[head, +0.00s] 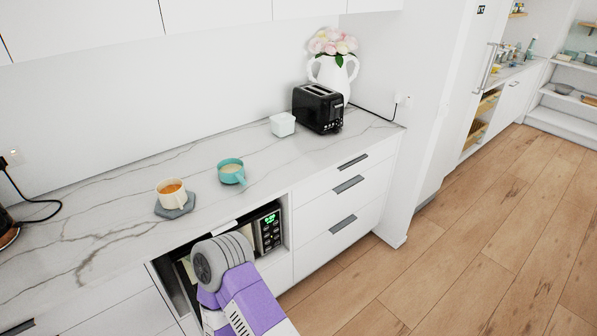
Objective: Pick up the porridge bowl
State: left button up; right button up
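A teal bowl (231,172) with pale, creamy contents stands upright on the marble counter; it looks like the porridge bowl. It has a small handle-like part at its lower right. A cream mug (171,193) with orange contents and a handle stands to its left on a grey coaster (175,209). A purple and grey arm link of mine rises from the bottom, in front of the cabinets and below the teal bowl. Neither of my grippers shows in the head view.
The marble counter (110,230) has free room around the bowl. A small pale container (283,124), a black toaster (318,108) and a white flower vase (333,76) stand at the back right. A microwave (267,230) sits in a niche under the counter. Wooden floor lies to the right.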

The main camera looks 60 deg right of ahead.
aim_at(230, 170)
jog(key=z, duration=1)
jog(key=i, duration=0.35)
jog(key=u, duration=0.05)
